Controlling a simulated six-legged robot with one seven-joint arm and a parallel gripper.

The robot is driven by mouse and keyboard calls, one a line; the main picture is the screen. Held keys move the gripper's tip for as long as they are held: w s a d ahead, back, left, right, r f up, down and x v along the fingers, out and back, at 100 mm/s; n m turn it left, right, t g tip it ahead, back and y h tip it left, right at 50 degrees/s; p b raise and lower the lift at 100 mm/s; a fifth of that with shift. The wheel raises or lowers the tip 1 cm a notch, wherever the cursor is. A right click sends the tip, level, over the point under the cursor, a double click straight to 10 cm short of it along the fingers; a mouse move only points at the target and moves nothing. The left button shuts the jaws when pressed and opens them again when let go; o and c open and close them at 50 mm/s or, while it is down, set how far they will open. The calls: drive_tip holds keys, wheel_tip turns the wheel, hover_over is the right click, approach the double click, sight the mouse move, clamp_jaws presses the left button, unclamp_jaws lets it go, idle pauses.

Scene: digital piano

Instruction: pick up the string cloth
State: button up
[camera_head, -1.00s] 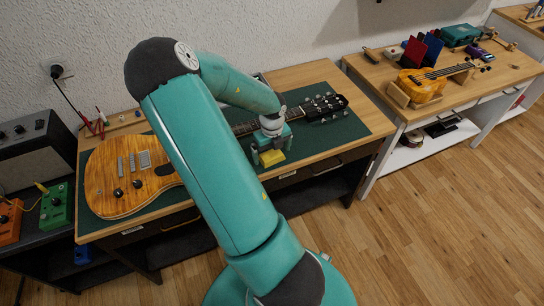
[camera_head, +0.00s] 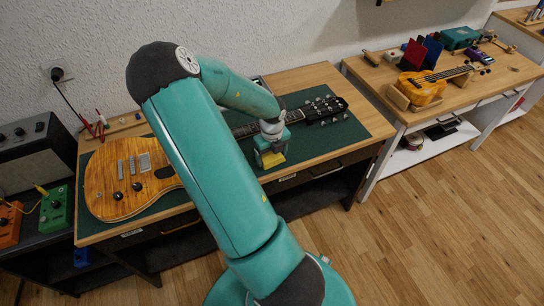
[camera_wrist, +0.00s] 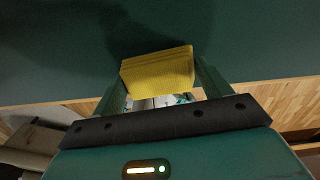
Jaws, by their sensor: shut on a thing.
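The string cloth (camera_head: 273,159) is a small yellow folded cloth at the front of the dark green mat (camera_head: 350,130) on the middle bench. In the wrist view the yellow cloth (camera_wrist: 158,70) sits between the two fingers, which touch its sides. My gripper (camera_head: 271,157) points down and is shut on the cloth; it also shows in the wrist view (camera_wrist: 160,88). I cannot tell from the head view whether the cloth is clear of the mat. My arm hides part of the bench.
An amber electric guitar (camera_head: 130,178) lies on the mat, its neck running behind my gripper to the black headstock (camera_head: 326,108). An amplifier (camera_head: 35,160) and pedals stand at the left. Another bench (camera_head: 470,90) at the right holds a small guitar (camera_head: 425,88).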

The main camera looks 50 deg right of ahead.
drive_tip(key=shift+r, duration=0.5)
drive_tip(key=a+r, duration=1.1)
drive_tip(key=a, duration=0.3)
drive_tip(key=shift+s+r, duration=0.2)
drive_tip(key=shift+s, duration=0.15)
drive_tip(key=o, duration=0.5)
drive_tip(key=shift+c, duration=0.2)
drive_tip(key=c, duration=0.3)
drive_tip(key=shift+w, duration=0.1)
drive_tip(key=shift+c, duration=0.2)
